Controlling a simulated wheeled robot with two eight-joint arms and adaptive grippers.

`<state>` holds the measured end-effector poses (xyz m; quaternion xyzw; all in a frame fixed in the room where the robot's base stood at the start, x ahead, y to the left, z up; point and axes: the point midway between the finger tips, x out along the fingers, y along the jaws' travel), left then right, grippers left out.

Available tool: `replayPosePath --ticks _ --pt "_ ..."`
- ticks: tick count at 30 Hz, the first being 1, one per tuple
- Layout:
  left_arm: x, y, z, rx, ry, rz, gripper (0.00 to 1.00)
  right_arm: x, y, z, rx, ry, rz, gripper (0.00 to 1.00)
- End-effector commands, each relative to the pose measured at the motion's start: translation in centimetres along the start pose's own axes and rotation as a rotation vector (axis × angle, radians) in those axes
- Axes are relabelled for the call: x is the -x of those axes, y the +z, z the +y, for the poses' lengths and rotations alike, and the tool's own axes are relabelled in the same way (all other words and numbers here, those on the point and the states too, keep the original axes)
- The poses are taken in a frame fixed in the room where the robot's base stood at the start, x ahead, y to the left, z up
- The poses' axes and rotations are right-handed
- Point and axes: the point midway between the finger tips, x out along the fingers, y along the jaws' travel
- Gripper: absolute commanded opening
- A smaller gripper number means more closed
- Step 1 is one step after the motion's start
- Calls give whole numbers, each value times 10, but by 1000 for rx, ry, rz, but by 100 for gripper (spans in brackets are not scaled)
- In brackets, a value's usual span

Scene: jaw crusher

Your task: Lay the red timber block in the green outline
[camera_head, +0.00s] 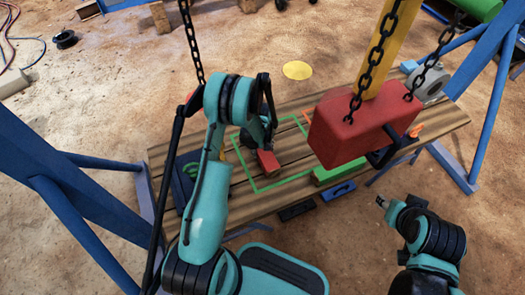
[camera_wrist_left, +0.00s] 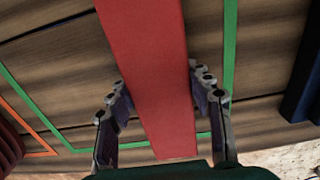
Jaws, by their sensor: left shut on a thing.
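The red timber block (camera_head: 268,160) is a long red bar, mostly hidden behind my left gripper in the head view. In the left wrist view the block (camera_wrist_left: 155,60) runs from the top edge down between the fingers. My left gripper (camera_head: 262,142) is shut on it. The green outline (camera_head: 262,188) is a thin rectangle on the plank table. The block is over the outlined area, and green lines (camera_wrist_left: 231,40) show on both sides of it. I cannot tell whether the block touches the planks.
A large red block (camera_head: 345,125) hangs on chains over the table's right part. A green bar (camera_head: 340,170) and a blue piece (camera_head: 338,190) lie near the front edge. An orange outline (camera_head: 306,115) adjoins the green one. Blue frame legs (camera_head: 75,185) flank the table.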

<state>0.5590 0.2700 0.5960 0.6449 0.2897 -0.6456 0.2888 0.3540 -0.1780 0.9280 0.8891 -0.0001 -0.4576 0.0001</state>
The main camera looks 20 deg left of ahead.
Motion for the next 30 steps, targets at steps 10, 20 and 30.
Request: replayPosePath --ticks 10,20,30 --pt "-2 0 0 0 0 0 72 1 -1 0 0 0 0 40" --pt "1 0 0 0 0 0 72 1 0 0 0 0 0 40" --pt "68 0 0 0 0 0 72 24 -17 0 0 0 0 40"
